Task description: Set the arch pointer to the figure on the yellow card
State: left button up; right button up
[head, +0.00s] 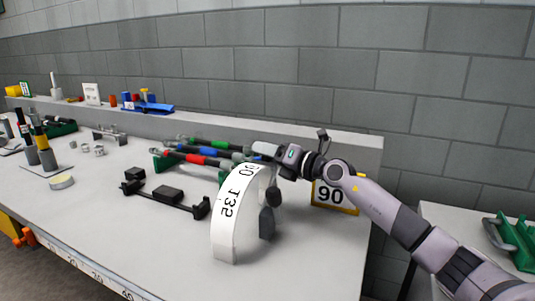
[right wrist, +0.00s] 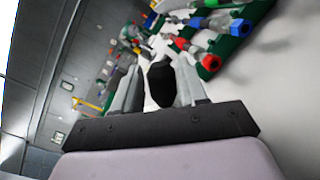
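The white arch (head: 226,225) stands on the bench, its printed scale partly readable, with a 135 that looks upside down. Dark parts (head: 267,222) sit at its right side; I cannot tell which one is the pointer. The yellow-edged card (head: 331,197) reads 90 and stands behind my right arm. My right gripper (head: 262,149) is just above and behind the arch's top, pointing left. In the right wrist view a black knob (right wrist: 160,84) lies between its spread fingers; whether they press on it is unclear. My left gripper is out of view.
A ledge (head: 190,125) with small items runs along the wall.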

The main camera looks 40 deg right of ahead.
grip_shut()
jog(key=shift+s+a+r+n+p, duration=0.15)
jog(key=shift+a+r+n+p, duration=0.25)
jog(key=shift+p, duration=0.3)
jog(key=a+r+n+p, duration=0.1)
jog(key=s+a+r+n+p, duration=0.1)
jog(key=p, duration=0.1)
jog(key=s+a+r+n+p, duration=0.1)
jog(key=a+n+p, duration=0.1)
jog(key=shift+s+t+y, duration=0.1)
jog(key=shift+t+y, duration=0.2)
jog(key=shift+t, duration=0.1)
pick_arm(q)
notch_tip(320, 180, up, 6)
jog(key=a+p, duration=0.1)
jog(key=p, duration=0.1)
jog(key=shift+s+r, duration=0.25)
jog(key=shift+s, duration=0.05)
pick_arm(e)
jog(key=shift+s+a+r+n, duration=0.15)
jog(key=shift+s+a+n, duration=0.2)
jog(key=shift+a+n, duration=0.35)
jog(key=shift+s+a+r+n, duration=0.15)
jog(key=shift+s+a+n, duration=0.2)
jog(key=shift+a+n, duration=0.35)
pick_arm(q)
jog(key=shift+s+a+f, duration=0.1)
pick_arm(e)
jog(key=shift+o, duration=1.8)
grip_release()
